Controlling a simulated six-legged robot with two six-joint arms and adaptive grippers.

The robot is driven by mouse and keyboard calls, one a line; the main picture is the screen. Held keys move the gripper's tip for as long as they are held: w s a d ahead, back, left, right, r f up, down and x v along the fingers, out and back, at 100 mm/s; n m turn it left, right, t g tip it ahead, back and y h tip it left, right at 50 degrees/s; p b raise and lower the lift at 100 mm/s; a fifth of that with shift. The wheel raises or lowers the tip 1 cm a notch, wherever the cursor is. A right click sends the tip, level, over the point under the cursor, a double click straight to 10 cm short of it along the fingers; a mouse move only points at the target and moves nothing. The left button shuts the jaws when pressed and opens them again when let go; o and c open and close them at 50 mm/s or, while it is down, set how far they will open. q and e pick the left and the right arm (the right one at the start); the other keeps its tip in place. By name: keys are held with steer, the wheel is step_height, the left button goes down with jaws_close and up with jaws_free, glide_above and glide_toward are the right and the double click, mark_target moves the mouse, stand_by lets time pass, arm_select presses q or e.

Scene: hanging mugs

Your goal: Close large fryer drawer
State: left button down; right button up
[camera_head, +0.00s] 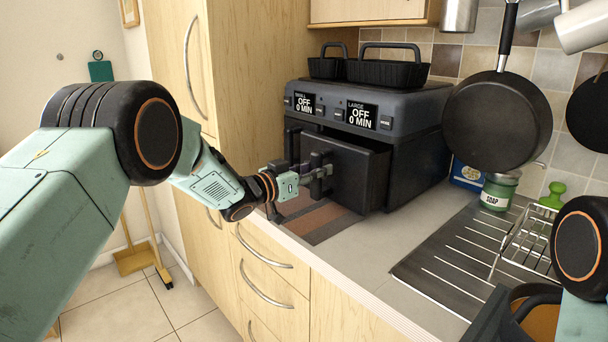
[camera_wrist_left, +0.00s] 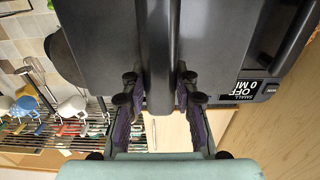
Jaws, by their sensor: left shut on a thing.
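The dark air fryer (camera_head: 415,105) stands on the worktop with two displays marked SMALL and LARGE. Its large drawer (camera_head: 361,176) sticks out of the front, partly pulled out. My left gripper (camera_head: 320,172) is at the front of this drawer, shut on its upright handle. In the left wrist view the dark handle (camera_wrist_left: 160,45) runs between the two fingers of my left gripper (camera_wrist_left: 160,98). The small drawer's front, to the left, is mostly hidden. Part of my right arm shows at the right edge, but its gripper is out of view.
Two black baskets (camera_head: 388,72) sit on top of the fryer. A striped mat (camera_head: 318,219) lies on the worktop in front. Pans (camera_head: 497,118) hang to the right, above a soap jar (camera_head: 498,192) and a wire rack (camera_head: 530,238). Wooden cupboards (camera_head: 240,60) stand left.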

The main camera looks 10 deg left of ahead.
mark_target(338, 161)
arm_select(q)
steer(key=b+x, duration=0.1)
steer(key=x, duration=0.4)
steer(key=shift+w+d+f, duration=0.2)
steer(key=shift+d, duration=0.05)
steer(key=shift+x, duration=1.15)
steer(key=c, duration=1)
jaws_free()
steer(key=shift+r, duration=0.15)
steer(key=shift+s+a, duration=0.1)
steer(key=shift+a, duration=0.05)
steer(key=v, duration=1.1)
steer(key=shift+s+a, duration=0.2)
steer(key=shift+s, duration=0.1)
